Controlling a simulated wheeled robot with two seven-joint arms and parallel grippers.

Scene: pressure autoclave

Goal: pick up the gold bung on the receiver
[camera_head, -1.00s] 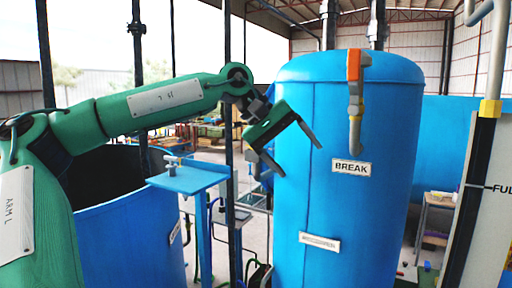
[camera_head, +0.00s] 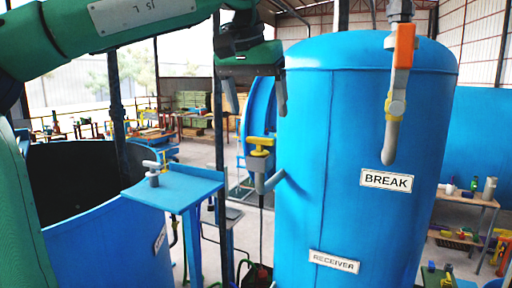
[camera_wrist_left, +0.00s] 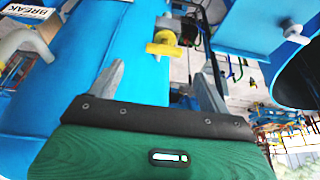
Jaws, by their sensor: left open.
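The blue receiver tank (camera_head: 310,180) stands upright right of centre, with a RECEIVER label low on its side. The gold bung (camera_head: 260,142) sits on top of a grey bent spout (camera_head: 264,172) at the tank's left side; it also shows in the left wrist view (camera_wrist_left: 163,43). My left gripper (camera_head: 256,104) points down in the head view, open and empty, its two fingers apart. Its tips appear above the bung, not touching it. In the left wrist view the bung shows beyond the open fingers, roughly between them (camera_wrist_left: 162,76). My right gripper is not in view.
An orange-handled valve (camera_head: 403,48) with a grey pipe hangs in front of the tank near the BREAK label. A blue stand (camera_head: 190,187) with a small tap stands left, beside an open blue vat (camera_head: 105,240). A bench (camera_head: 466,198) stands at right.

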